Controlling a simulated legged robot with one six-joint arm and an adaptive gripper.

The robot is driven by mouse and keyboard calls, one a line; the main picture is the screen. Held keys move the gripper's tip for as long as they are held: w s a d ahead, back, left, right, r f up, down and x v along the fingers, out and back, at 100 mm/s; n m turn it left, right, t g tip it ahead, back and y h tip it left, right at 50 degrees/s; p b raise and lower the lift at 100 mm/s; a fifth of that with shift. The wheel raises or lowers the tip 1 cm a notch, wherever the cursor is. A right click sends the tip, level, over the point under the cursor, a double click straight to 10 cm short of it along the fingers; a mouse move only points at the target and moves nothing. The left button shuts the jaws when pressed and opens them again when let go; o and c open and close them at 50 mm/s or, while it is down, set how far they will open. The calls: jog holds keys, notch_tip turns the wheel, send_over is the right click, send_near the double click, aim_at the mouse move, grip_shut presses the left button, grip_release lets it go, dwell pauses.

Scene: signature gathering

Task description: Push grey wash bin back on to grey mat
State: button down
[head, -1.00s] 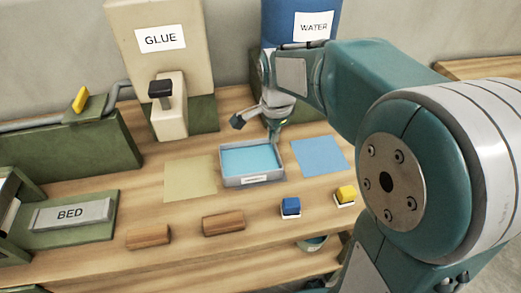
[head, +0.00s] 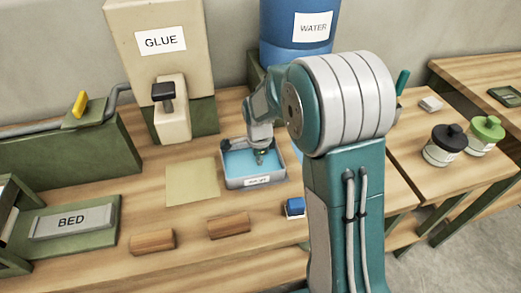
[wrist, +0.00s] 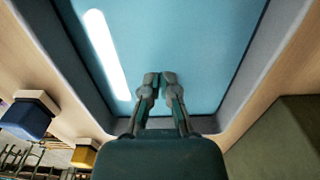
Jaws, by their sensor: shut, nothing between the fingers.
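The grey wash bin (head: 233,184) is a shallow tray of blue liquid with a white label on its front wall. It sits upright on the wooden bench, just right of the tan mat. No grey mat shows; I cannot tell whether one lies under the bin. My gripper (head: 260,158) is over the inside of the bin, toward its right half. In the wrist view my gripper (wrist: 158,78) is shut and empty, its fingertips over the blue liquid, with the bin's side wall (wrist: 246,80) at the right. I cannot tell whether the fingertips touch the liquid.
The tan mat (head: 192,183) lies left of the bin; the blue mat is mostly hidden behind my arm. Glue (head: 190,70) and water (head: 293,40) dispensers stand behind. Wooden blocks (head: 152,240) and a blue-topped stamp (head: 295,206) lie in front. Lidded jars (head: 445,145) stand right.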

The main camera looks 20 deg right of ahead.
aim_at(274, 164)
jog(key=shift+d, duration=2.35)
jog(key=shift+a, duration=0.1)
jog(key=shift+d, duration=1.15)
jog(key=shift+r, duration=0.1)
notch_tip(274, 164, up, 12)
